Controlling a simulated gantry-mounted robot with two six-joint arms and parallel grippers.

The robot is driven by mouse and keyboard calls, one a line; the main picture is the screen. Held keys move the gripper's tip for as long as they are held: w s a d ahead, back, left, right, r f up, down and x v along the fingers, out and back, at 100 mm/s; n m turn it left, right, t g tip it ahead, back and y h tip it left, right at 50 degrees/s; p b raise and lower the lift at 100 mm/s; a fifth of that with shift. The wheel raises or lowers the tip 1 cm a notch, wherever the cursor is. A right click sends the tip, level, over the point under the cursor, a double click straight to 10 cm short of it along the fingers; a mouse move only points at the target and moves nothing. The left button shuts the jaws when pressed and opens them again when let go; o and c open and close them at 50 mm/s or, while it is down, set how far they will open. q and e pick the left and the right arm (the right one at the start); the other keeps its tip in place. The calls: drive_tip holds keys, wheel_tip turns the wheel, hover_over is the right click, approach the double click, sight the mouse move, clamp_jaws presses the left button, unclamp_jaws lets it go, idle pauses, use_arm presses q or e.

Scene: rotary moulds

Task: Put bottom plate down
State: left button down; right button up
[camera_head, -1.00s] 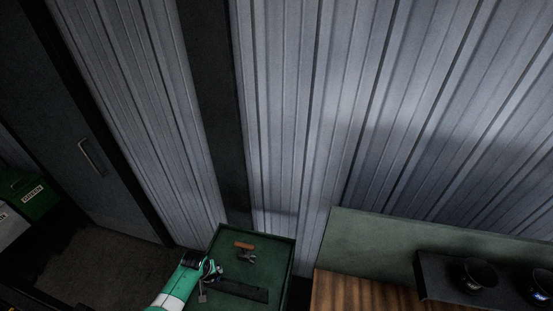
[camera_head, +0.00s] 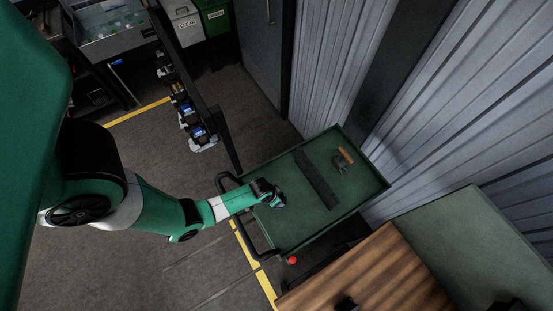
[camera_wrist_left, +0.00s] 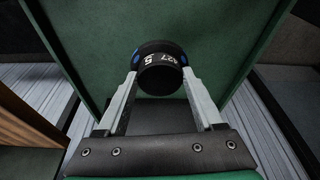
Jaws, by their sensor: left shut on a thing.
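My left gripper (camera_head: 281,202) is over the near-left part of the green cart tray (camera_head: 297,232). In the left wrist view, the gripper (camera_wrist_left: 160,77) is shut on a short round black piece with white lettering and blue marks, the bottom plate (camera_wrist_left: 158,58). The green surface lies behind the plate; I cannot tell whether they touch. The plate is too small to make out clearly in the head view. My right gripper is not in view.
A long black bar (camera_head: 316,179) and a tool with an orange handle (camera_head: 345,155) lie on the tray. A wooden-topped table (camera_head: 375,275) stands at lower right. A dark rail with several moulds (camera_head: 187,112) stands at upper left. Tray space near the gripper is clear.

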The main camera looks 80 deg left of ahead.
use_arm(q)
wheel_tip(320, 180, down, 4)
drive_tip(key=b, duration=0.3)
drive_tip(key=shift+f, duration=0.15)
drive_tip(key=shift+f+b, duration=1.15)
drive_tip(key=shift+f, duration=0.95)
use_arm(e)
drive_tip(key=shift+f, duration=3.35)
use_arm(q)
unclamp_jaws()
drive_tip(key=p+v, duration=0.9)
drive_tip(key=v, duration=0.3)
drive_tip(key=shift+p, duration=0.35)
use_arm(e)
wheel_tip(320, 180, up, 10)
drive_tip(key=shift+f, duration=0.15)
